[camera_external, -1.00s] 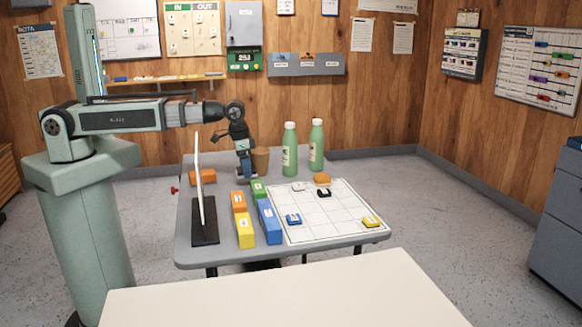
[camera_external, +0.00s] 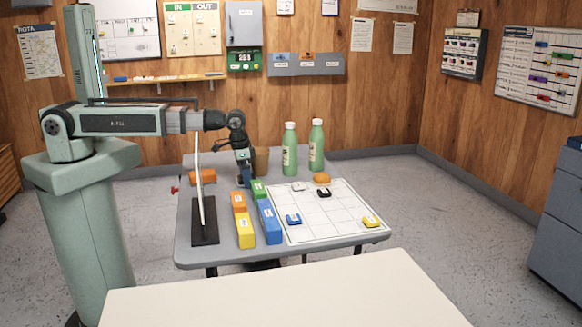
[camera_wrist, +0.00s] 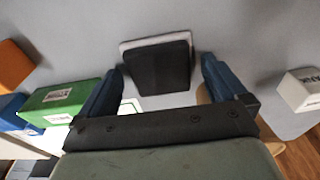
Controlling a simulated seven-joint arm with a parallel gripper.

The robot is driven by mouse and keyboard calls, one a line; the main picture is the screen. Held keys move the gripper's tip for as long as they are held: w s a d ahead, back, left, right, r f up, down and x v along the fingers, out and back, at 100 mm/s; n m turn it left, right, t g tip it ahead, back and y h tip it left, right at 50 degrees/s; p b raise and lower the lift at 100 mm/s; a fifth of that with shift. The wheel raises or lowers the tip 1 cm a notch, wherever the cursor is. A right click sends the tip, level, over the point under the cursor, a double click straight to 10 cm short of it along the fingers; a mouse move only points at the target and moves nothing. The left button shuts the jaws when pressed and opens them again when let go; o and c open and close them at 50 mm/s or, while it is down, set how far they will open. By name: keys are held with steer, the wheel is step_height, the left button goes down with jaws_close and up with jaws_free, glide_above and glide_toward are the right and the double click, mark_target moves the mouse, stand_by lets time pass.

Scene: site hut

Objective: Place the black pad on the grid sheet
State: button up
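My gripper (camera_external: 245,181) is low over the table, left of the grid sheet (camera_external: 338,222) and behind the green block. In the wrist view its two blue fingers (camera_wrist: 163,68) are open, with a dark, pale-edged block, apparently the black pad (camera_wrist: 157,66), between their tips. I see a gap on each side of it. In the external view this block is hidden by the gripper. A small black piece with a white label (camera_external: 324,193) lies on the grid sheet, with white (camera_external: 299,187), blue (camera_external: 293,220) and yellow (camera_external: 371,222) pieces.
Green (camera_external: 259,189), blue (camera_external: 270,222), orange (camera_external: 239,202) and yellow (camera_external: 246,231) blocks stand left of the sheet. Two green bottles (camera_external: 289,150) and a brown cup (camera_external: 262,160) are behind. An orange piece (camera_external: 322,179) lies at the sheet's back edge.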

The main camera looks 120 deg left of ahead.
step_height(320, 180, up, 12)
steer(key=s+d, duration=0.1)
stand_by(1.0)
steer(key=shift+r, duration=0.1)
steer(key=w+d+m, duration=0.2)
steer(key=w+d, duration=0.4)
steer(key=w, duration=0.1)
steer(key=shift+s+a+f+m+g+y, duration=0.35)
steer(key=shift+s+a+f+m+g, duration=0.55)
steer(key=shift+f+m, duration=1.45)
steer(key=shift+s+a+f+m+g+y, duration=0.45)
steer(key=shift+s+a+f+m, duration=0.8)
steer(key=shift+m, duration=1.75)
steer(key=shift+s+a+f+m+g+y, duration=0.3)
steer(key=shift+s+a+f+m+g, duration=0.65)
steer(key=shift+f+m, duration=1.65)
steer(key=shift+w+a+r, duration=0.1)
steer(key=shift+w+a, duration=0.2)
steer(key=shift+w, duration=0.1)
